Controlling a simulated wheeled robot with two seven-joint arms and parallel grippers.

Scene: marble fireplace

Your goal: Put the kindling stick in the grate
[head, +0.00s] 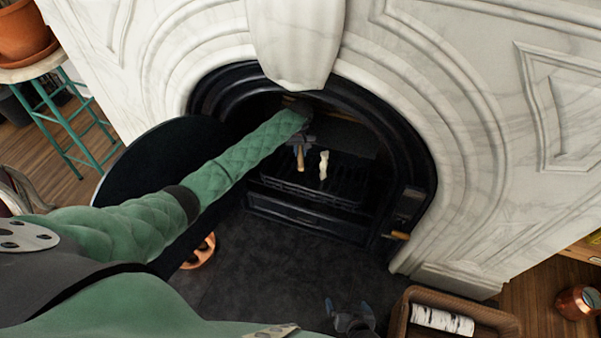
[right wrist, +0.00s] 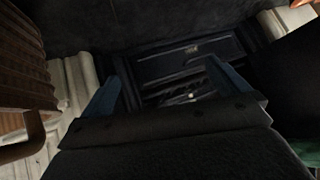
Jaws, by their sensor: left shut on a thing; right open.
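My left gripper (head: 303,142) reaches through the fireplace opening and is shut on the kindling stick (head: 300,159), a short light-brown piece of wood. The stick hangs roughly upright over the left part of the black grate (head: 345,192); I cannot tell whether it touches the bars. A pale, knobbly piece (head: 323,165) is in the grate just right of the stick. My right gripper (head: 350,317) is open and empty over the dark hearth, left of the basket. Its two blue-grey fingers (right wrist: 165,78) stand apart in the right wrist view.
A black arched surround (head: 415,150) frames the opening. A round black panel (head: 135,165) stands left, behind my left arm. A basket (head: 490,322) with a birch log (head: 442,319) is at lower right. A copper item (head: 202,255) sits on the hearth. The hearth's middle (head: 290,275) is clear.

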